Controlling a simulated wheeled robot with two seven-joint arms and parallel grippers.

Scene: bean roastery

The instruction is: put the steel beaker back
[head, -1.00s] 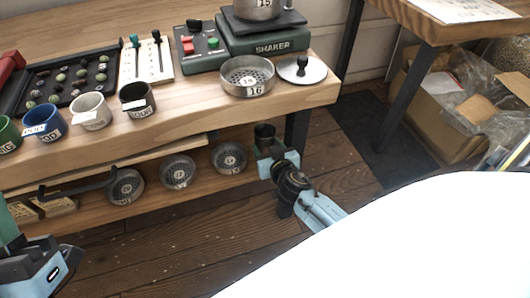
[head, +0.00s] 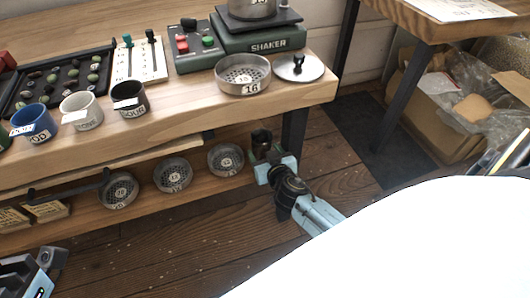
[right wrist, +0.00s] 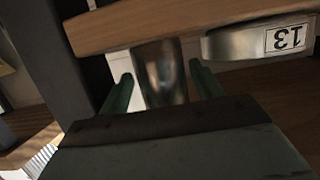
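The steel beaker (right wrist: 160,72) is a shiny metal cylinder between the fingers of my right gripper (right wrist: 160,78) in the right wrist view, which looks upside down. The fingers stand on either side of it with narrow gaps showing, so the gripper looks open around it. The beaker's base meets the wooden shelf edge (right wrist: 150,28), beside a sieve marked 13 (right wrist: 250,42). In the head view the beaker (head: 261,137) looks dark and upright at the lower shelf's right end, partly hidden by my right gripper (head: 262,156). My left gripper (head: 42,270) is cut off at the lower left.
Several sieves, including one (head: 172,174), stand on the lower shelf left of the beaker. A table leg (head: 294,132) is close to the right gripper. Above are a sieve marked 16 (head: 243,76), a lid (head: 298,68), a shaker (head: 262,36) and cups (head: 128,98).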

